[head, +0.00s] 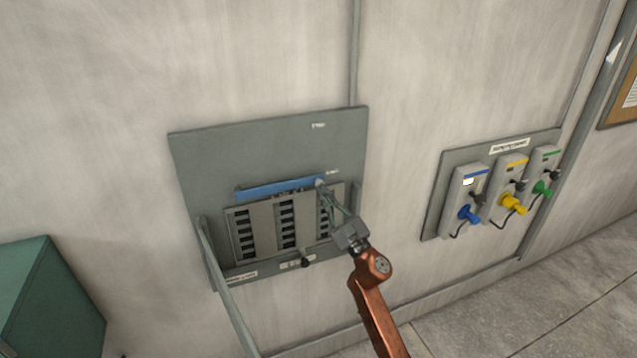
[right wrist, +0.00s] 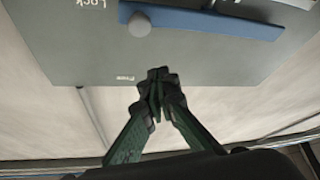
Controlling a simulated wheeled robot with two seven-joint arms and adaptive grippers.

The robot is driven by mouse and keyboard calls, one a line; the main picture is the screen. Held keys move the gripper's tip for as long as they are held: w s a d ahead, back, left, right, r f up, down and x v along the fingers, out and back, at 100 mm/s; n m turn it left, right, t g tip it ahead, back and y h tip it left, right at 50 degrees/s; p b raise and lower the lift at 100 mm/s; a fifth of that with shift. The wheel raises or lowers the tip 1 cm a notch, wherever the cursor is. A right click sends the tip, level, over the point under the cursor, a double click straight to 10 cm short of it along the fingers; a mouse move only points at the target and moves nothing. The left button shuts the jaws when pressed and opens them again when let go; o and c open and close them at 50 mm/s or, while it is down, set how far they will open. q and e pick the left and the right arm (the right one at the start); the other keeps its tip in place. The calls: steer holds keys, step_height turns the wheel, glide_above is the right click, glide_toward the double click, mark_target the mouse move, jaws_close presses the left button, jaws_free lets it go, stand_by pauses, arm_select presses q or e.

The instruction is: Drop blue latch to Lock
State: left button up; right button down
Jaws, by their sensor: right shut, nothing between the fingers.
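The blue latch (head: 280,188) is a long bar lying nearly level across the grey wall panel (head: 250,133), tilted slightly up to the right in the head view. The latch (right wrist: 215,24) carries a round grey knob (right wrist: 139,24) at one end, close to the "Lock" label (right wrist: 90,3). The "Free" label (right wrist: 125,78) is farther along the panel, above the latch in the head view. My right gripper (right wrist: 158,74) is shut and empty. Its fingertips (head: 322,188) overlap the knob end in the head view, but appear apart from the knob in the wrist view. My left gripper is out of view.
A grey slotted unit (head: 263,212) sits below the latch. A slim grey bar (head: 228,290) projects from the panel's left side. A second panel with blue, yellow and green plugs (head: 513,205) hangs to the right. A green box (head: 50,300) stands at lower left.

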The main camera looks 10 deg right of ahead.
steer(key=v, duration=0.5)
steer(key=shift+s+d, duration=0.1)
steer(key=shift+d, duration=0.1)
